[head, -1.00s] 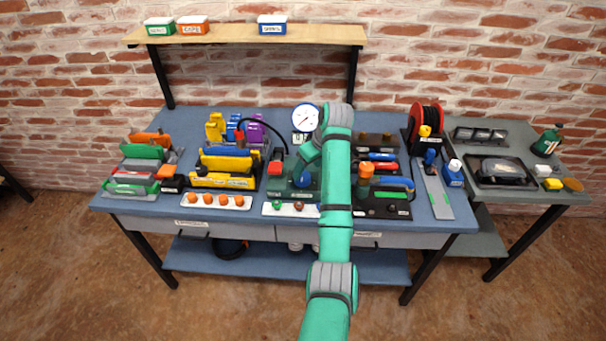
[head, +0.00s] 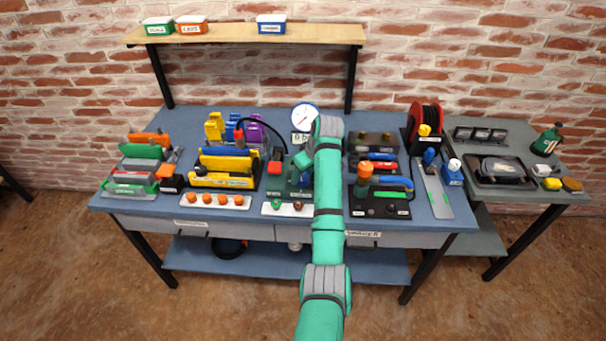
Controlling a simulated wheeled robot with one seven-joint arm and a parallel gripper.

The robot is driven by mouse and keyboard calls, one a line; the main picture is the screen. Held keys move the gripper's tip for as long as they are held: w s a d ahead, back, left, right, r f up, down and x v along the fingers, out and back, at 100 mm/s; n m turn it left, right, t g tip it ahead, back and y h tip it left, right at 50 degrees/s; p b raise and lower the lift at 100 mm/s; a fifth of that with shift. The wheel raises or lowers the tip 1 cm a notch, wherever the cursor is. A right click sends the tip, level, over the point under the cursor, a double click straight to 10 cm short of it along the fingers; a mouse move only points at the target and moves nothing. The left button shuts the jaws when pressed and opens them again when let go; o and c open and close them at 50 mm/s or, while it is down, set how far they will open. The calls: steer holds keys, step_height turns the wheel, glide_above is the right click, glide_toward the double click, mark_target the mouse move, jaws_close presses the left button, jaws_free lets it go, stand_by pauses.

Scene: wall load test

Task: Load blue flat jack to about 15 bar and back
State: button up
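A blue flat piece (head: 224,151) lies along the top of a yellow rack (head: 222,181) left of centre; I take it for the blue flat jack. A black hose (head: 262,123) with a red fitting (head: 239,135) arches from there towards a dark green pump unit (head: 278,186). A round white gauge (head: 305,117) stands behind the pump, with a small display (head: 300,138) below it, too small to read surely. My gripper (head: 298,174) is down at the pump unit, largely hidden by my wrist and arm. Its fingers and any contact cannot be made out.
Green and orange tools (head: 140,170) stand at the left. Orange knobs (head: 208,199) sit on a white strip in front. A black tray (head: 380,205) with an orange-topped tool is close right of my arm. A red reel (head: 424,117) stands at the back right.

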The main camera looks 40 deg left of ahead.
steer(key=shift+m, duration=0.4)
steer(key=m, duration=0.2)
steer(key=m+t, duration=0.1)
steer(key=shift+s+a+m+t+h, duration=0.1)
steer(key=shift+s+m+t+h, duration=0.1)
steer(key=shift+m+t+h, duration=0.15)
steer(key=m, duration=0.2)
steer(key=m+t+h, duration=0.1)
steer(key=m, duration=0.1)
steer(key=shift+s+a+m, duration=0.1)
steer(key=shift+a+m, duration=0.05)
steer(key=shift+m, duration=0.1)
steer(key=m+h, duration=0.1)
steer(key=m, duration=0.2)
steer(key=shift+a+m+t+h, duration=0.1)
steer(key=shift+m+t+h, duration=0.15)
steer(key=shift+m+h, duration=0.15)
steer(key=shift+a+m+h, duration=0.1)
steer(key=shift+m+h, duration=0.65)
steer(key=shift+m, duration=1.45)
steer(key=o, duration=1.1)
steer(key=shift+s, duration=0.1)
steer(key=shift+c, duration=0.2)
